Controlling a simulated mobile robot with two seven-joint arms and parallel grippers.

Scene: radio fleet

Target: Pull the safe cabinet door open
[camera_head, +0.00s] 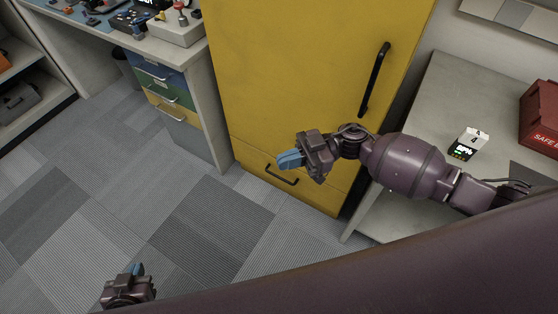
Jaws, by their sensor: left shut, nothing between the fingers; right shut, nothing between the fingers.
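The yellow safe cabinet (300,70) stands at the centre back with its tall door shut. A black vertical handle (374,80) is on the right side of the door. A lower yellow drawer front with a black handle (282,175) sits below the door. My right gripper (290,160) is shut and empty, in front of the lower part of the cabinet, below and left of the door handle; its fingertips are blue. It appears apart from both handles. My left gripper (137,270) is shut and empty, low at the bottom left, over the floor and away from the cabinet.
A desk with coloured drawers (168,90) and tools on top stands left of the cabinet. The carpeted floor (170,205) before the cabinet is clear.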

